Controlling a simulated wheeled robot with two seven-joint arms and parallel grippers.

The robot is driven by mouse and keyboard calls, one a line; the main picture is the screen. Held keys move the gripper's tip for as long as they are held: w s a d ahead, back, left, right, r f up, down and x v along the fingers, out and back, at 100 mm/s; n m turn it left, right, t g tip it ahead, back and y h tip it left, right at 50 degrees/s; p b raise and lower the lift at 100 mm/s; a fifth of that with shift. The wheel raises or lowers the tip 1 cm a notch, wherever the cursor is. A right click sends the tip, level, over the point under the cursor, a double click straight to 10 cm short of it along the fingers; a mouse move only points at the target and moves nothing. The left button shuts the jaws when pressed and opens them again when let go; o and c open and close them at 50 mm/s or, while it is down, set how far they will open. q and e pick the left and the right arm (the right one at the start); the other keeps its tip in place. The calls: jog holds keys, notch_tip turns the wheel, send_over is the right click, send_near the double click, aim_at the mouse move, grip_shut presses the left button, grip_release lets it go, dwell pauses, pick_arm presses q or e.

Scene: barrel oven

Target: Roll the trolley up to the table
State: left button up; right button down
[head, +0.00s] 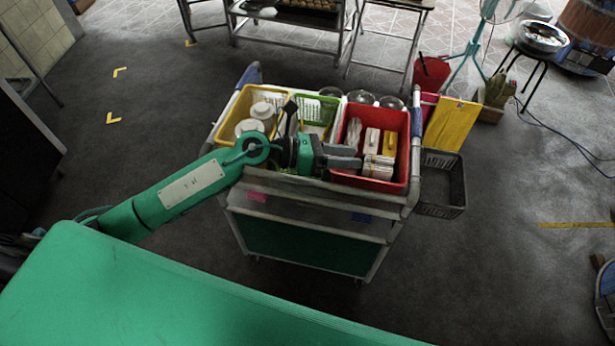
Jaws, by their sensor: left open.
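The trolley (300,247) stands in the middle of the head view, with a grey frame, a green front panel and a loaded top. Its top carries a yellow bin (228,118), a green bin (328,104) and a red bin (404,150). My left gripper (350,157) is open over the trolley's top, beside the red bin's left edge. I cannot tell whether its fingers touch anything. My right gripper is out of view. At the top edge stands a metal-framed table or rack (284,17) holding a tray of round items. I cannot tell if it is the task's table.
A dark basket (455,200) hangs at the trolley's right side, near a yellow board (452,124). A fan stand (474,50) and a stool with a metal bowl (541,37) stand at the upper right. Grey floor lies open left and right of the trolley.

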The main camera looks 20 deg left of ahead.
pick_arm(q)
jog(key=a+f+m+g+y, duration=0.2)
jog(key=a+f+m+y, duration=0.2)
jog(key=m+y, duration=0.4)
jog(key=y, duration=0.3)
send_near(309, 180)
jog(key=shift+g, duration=0.4)
jog(key=p+x, duration=0.2)
jog(key=x, duration=0.1)
jog(key=p+x, duration=0.2)
jog(key=x, duration=0.2)
jog(key=shift+w+d+f, duration=0.2)
jog(key=shift+w, duration=0.1)
jog(key=shift+w+d+f, duration=0.1)
jog(key=shift+d+f, duration=0.05)
jog(key=shift+f, duration=0.4)
grip_shut()
